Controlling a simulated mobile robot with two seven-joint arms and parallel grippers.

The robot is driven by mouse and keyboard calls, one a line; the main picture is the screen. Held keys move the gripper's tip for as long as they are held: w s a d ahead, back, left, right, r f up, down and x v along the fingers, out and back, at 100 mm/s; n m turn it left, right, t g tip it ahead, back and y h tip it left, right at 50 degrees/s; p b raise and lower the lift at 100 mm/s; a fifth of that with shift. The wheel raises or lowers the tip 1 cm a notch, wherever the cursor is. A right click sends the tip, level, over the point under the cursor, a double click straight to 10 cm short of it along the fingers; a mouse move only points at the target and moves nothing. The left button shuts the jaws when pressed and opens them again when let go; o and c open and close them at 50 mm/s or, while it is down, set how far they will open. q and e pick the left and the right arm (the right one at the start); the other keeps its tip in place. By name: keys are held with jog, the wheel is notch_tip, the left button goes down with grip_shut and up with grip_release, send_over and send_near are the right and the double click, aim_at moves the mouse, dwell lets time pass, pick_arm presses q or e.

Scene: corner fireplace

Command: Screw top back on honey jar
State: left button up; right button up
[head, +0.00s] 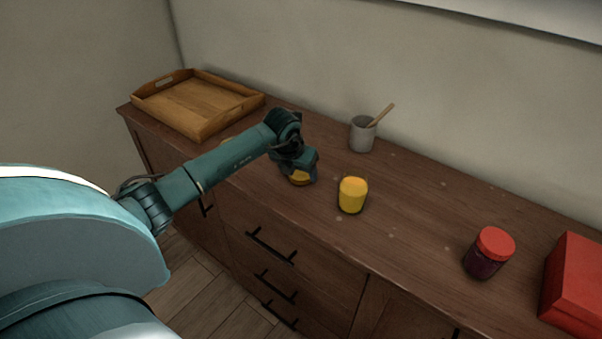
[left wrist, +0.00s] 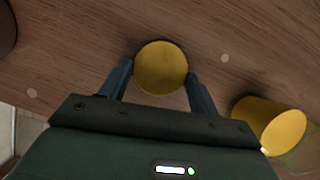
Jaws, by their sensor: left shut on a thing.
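A round, golden-yellow piece, which looks like the honey jar's top (left wrist: 160,67), is between the two fingers of my left gripper (left wrist: 160,76). In the head view my left gripper (head: 301,172) points down, low over the cabinet top, shut on this piece; only its lower part (head: 299,181) shows. I cannot tell whether it touches the wood. A yellow jar (head: 352,195) stands upright just right of the gripper, apart from it. The jar also shows at lower right in the left wrist view (left wrist: 268,120). Whether its mouth is open is unclear. My right gripper is not in view.
A wooden tray (head: 163,123) lies at the far left of the wooden cabinet top (head: 410,215). A grey cup (head: 361,136) with a wooden stick stands near the wall. A dark jar with a red lid (head: 489,252) and a red box (head: 575,287) are at right.

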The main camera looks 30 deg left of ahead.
aim_at(299, 175)
pick_arm(q)
jog(key=shift+c, duration=0.3)
notch_tip(299, 175, up, 10)
jog(key=shift+b, duration=0.3)
jog(key=shift+d, duration=0.1)
